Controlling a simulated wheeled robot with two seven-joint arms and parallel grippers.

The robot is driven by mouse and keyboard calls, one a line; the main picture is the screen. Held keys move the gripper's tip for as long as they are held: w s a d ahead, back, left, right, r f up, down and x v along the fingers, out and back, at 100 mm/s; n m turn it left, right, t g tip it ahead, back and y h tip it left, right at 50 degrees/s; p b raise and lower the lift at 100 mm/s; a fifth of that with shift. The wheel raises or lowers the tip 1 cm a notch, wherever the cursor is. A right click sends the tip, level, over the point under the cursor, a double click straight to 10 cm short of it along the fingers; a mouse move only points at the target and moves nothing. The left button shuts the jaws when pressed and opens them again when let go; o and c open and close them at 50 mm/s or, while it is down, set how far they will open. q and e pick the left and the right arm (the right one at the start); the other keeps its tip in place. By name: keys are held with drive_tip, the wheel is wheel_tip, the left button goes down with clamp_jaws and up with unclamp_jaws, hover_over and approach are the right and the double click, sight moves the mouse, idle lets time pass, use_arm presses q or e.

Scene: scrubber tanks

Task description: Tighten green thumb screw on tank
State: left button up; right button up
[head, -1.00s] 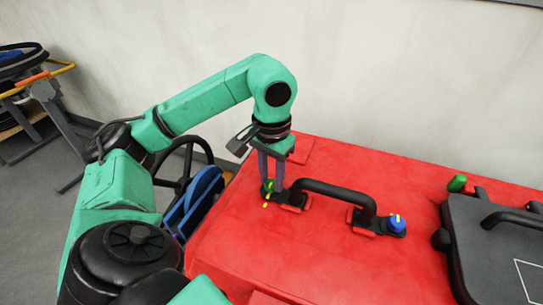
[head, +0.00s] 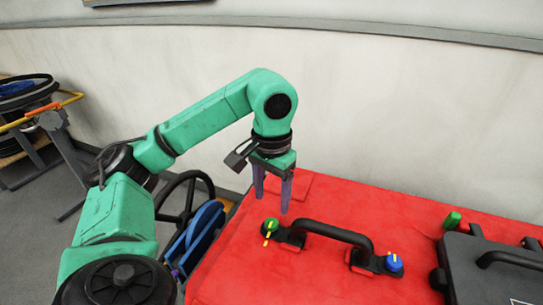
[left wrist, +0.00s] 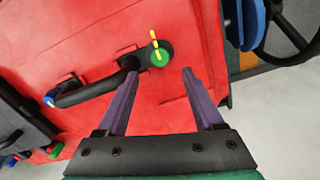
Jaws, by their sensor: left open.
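The green thumb screw (head: 270,226) with a yellow pointer sits on the red tank (head: 330,205), at the left end of the black handle (head: 335,232). It also shows in the left wrist view (left wrist: 161,58), beyond the fingertips and between their lines. A blue thumb screw (head: 393,263) with a yellow pointer is at the handle's other end. My left gripper (head: 272,208) is open and empty. It points down over the tank, its purple fingers above and behind the green screw, apart from it. My right gripper is not in view.
A dark grey lid (head: 490,265) with a green knob (head: 452,220) beside it is at the right. A black steering wheel (head: 185,197) and blue part (head: 203,225) are left of the tank. The wall (head: 400,110) stands behind. The tank top around the handle is clear.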

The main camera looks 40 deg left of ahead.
use_arm(q)
wheel_tip(320, 180, up, 8)
drive_tip(key=p, duration=0.4)
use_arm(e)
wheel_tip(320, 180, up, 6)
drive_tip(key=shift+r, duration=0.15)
